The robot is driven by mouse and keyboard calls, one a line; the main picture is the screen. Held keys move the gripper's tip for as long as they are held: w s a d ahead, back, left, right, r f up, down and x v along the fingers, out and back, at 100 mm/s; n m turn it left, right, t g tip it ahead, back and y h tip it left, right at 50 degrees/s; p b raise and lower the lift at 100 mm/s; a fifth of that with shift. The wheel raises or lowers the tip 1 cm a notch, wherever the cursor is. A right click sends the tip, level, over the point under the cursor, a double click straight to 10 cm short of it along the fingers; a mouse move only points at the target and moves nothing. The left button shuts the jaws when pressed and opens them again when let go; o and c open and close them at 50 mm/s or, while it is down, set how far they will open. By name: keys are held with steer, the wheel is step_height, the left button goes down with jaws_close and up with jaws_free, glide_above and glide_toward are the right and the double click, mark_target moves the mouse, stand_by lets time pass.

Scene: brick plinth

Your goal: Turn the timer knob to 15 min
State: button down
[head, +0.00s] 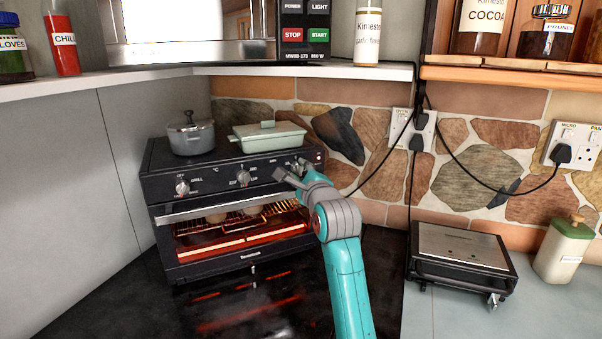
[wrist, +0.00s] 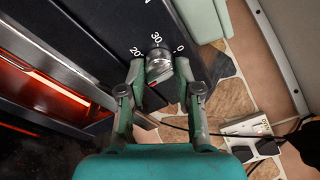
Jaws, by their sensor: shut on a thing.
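The black toaster oven (head: 160,185) stands on the dark counter, with its knobs along the upper front panel. The silver timer knob (wrist: 158,62) shows in the wrist view between my fingers, with the marks 20, 30 and 0 around it. A small red mark shows on the knob's near side, close to the left finger; its exact reading is not clear. My gripper (head: 298,172) is at the right end of the panel in the head view and covers most of that knob. In the wrist view my gripper (wrist: 160,82) is shut on the knob, one finger on each side.
The oven interior (head: 240,230) glows red behind its door and handle. A grey pot (head: 190,138) and a pale green dish (head: 268,138) stand on top of the oven. A black grill (head: 462,255) stands to the right. Cords hang from the wall socket (head: 413,125).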

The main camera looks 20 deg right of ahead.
steer(key=shift+f+m, duration=0.15)
steer(key=shift+m, duration=0.15)
steer(key=c, duration=0.8)
jaws_free()
steer(key=shift+s, duration=0.1)
steer(key=s, duration=1.1)
steer(key=shift+s+d, duration=0.2)
steer(key=shift+s, duration=0.15)
